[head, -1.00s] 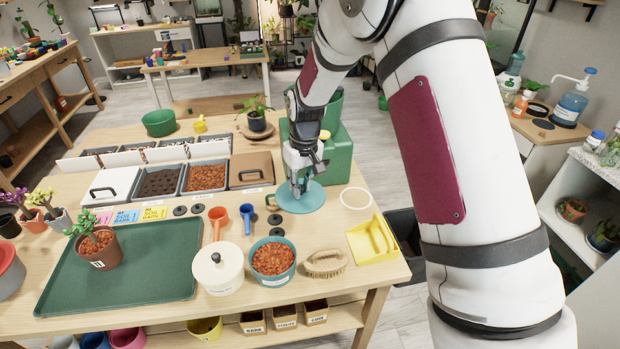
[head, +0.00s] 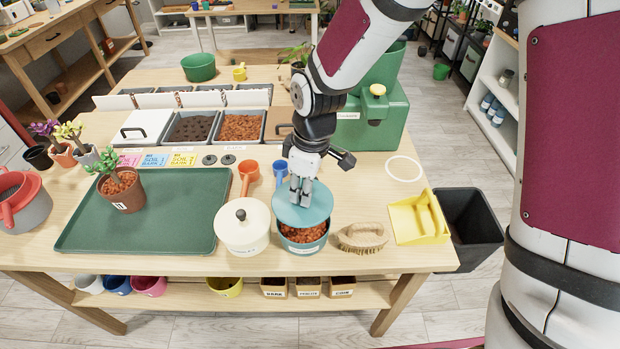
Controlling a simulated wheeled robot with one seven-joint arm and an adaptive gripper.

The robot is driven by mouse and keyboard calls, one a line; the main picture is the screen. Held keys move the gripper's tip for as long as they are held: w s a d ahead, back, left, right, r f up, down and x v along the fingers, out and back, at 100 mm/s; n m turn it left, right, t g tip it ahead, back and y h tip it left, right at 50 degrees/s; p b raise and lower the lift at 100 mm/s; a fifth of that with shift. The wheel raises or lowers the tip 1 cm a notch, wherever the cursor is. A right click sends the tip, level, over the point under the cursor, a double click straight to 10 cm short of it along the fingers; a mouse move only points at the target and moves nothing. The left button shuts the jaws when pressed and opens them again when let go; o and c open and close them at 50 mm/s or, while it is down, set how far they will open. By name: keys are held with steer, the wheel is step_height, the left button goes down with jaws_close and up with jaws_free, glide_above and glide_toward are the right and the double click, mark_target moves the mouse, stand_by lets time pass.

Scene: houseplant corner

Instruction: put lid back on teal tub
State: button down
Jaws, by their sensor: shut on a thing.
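The teal tub (head: 303,246) stands near the front edge of the table, filled with orange-brown pellets. The round teal lid (head: 317,212) is over the tub's back part, and pellets still show along the front. It looks slightly tilted; I cannot tell whether it touches the rim. My gripper (head: 301,195) points down and is shut on the lid's top at its middle. The fingers hide the lid's knob.
A cream lidded tub (head: 243,229) stands close on the left. A wooden brush (head: 362,237) lies close on the right, with a yellow dustpan (head: 408,222) beyond it. Orange (head: 248,172) and blue (head: 281,172) scoops lie behind. The green tray (head: 150,215) is further left.

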steer(key=shift+f+b, duration=1.55)
steer(key=shift+f, duration=1.4)
steer(key=shift+f, duration=0.15)
stand_by(0.6)
steer(key=c, duration=0.9)
jaws_free()
steer(key=shift+r+p, duration=2.25)
steer(key=shift+r, duration=1.25)
steer(key=shift+c, duration=0.3)
jaws_close()
